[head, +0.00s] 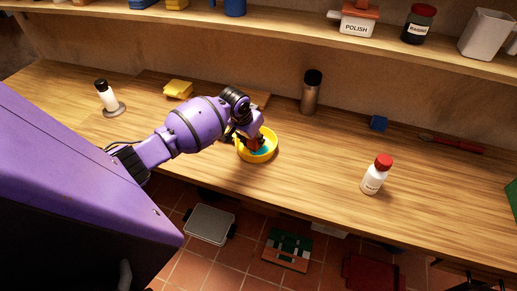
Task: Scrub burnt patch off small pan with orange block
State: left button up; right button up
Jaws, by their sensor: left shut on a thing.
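The small pan (273,153) is round and yellow with a blue-green inside, and it sits on the wooden counter near the middle of the head view. My left gripper (255,139) reaches down into it from the left. It is shut on the orange block (262,143), of which only a small orange-brown part shows between the fingers. The block is low inside the pan, but I cannot tell whether it touches the bottom. The burnt patch cannot be made out; the gripper hides part of the pan's inside. My right gripper is not in view.
A white bottle with a red cap (374,176) stands right of the pan. The shelf (280,25) overhangs behind. The counter between pan and bottle is clear.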

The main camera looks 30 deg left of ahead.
pick_arm(q)
jog(key=shift+r, duration=0.2)
jog(key=shift+f, duration=0.2)
jog(key=shift+w+d+r, duration=0.1)
jog(key=shift+w+d, duration=0.15)
jog(key=shift+d, duration=0.65)
jog(key=shift+w+d+r, duration=0.1)
jog(key=shift+w+d, duration=0.15)
jog(key=shift+d, duration=0.65)
jog(key=shift+f, duration=0.15)
